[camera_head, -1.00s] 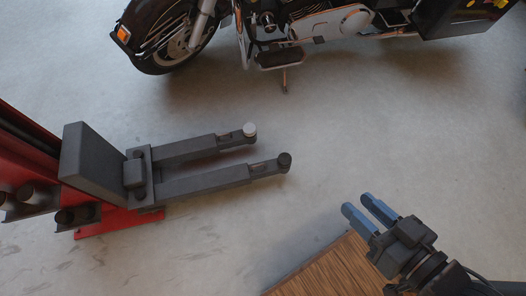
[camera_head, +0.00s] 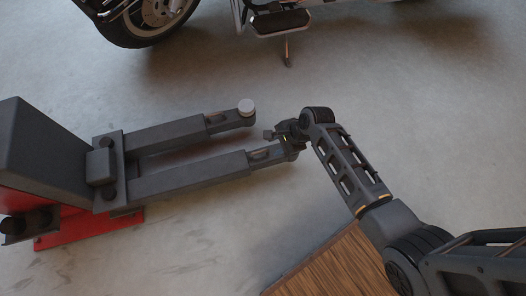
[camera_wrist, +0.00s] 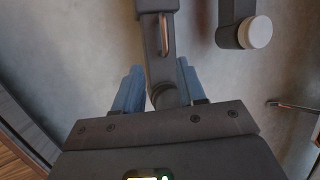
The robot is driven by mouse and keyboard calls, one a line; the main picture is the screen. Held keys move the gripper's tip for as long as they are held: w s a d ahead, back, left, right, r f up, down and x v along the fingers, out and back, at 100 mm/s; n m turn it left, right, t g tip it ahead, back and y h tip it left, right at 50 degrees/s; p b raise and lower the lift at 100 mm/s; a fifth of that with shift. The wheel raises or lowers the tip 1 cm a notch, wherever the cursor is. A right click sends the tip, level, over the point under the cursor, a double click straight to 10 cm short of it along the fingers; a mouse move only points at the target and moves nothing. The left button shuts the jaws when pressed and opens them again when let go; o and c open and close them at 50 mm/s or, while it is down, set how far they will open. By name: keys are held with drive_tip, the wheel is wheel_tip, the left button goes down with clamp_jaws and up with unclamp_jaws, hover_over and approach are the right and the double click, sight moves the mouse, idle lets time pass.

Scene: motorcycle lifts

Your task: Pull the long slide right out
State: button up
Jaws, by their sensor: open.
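Two dark grey lift arms reach right from the lift, each with a slide at its end. The near arm (camera_head: 190,178) has a slide (camera_head: 262,154) whose tip is partly hidden by my wrist. The far arm's slide (camera_head: 228,119) ends in a pale round pad (camera_head: 246,106). I cannot tell from their size which slide is the long one. In the wrist view, my gripper (camera_wrist: 158,70) is open, with blue fingers on both sides of the near slide (camera_wrist: 160,68). Gaps seem to show beside it. The pale pad (camera_wrist: 256,33) is at the upper right.
The red lift base (camera_head: 95,230) and grey post block (camera_head: 35,150) stand at the left. A motorcycle (camera_head: 160,20) with its stand down is at the back. A wooden top (camera_head: 335,265) lies below my arm. The floor between is clear.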

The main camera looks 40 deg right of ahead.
sight(261, 151)
drive_tip(key=shift+m, duration=0.4)
drive_tip(key=b+x, duration=0.2)
drive_tip(key=x, duration=0.2)
drive_tip(key=w+b+x, duration=0.1)
drive_tip(key=b+x, duration=0.2)
drive_tip(key=x, duration=0.2)
drive_tip(key=shift+w+a+r, duration=0.1)
drive_tip(key=shift+a+r, duration=0.05)
drive_tip(key=shift+c, duration=0.4)
clamp_jaws()
